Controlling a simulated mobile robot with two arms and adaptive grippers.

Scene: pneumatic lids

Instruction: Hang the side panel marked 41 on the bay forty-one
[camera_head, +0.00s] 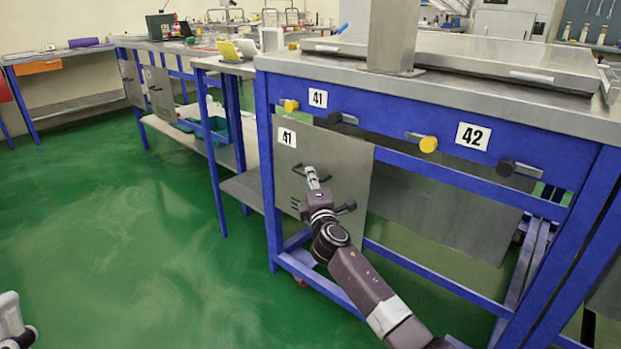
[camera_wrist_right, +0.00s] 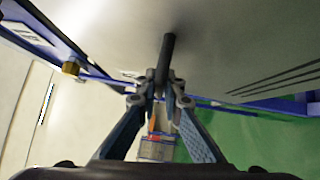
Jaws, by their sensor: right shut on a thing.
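The grey side panel (camera_head: 345,170) with a white 41 label stands nearly upright in front of bay forty-one (camera_head: 377,118) of the blue bench frame. Its top edge overlaps the lower part of the blue beam; I cannot tell whether it touches or hangs on anything. My right gripper (camera_head: 313,178) is shut on the panel's dark handle. In the right wrist view, the fingers (camera_wrist_right: 161,88) close around the dark handle bar (camera_wrist_right: 168,52), beside the panel's pale face (camera_wrist_right: 235,45). Only a piece of my left arm shows at the lower left of the head view.
Open green floor (camera_head: 150,260) lies to the left.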

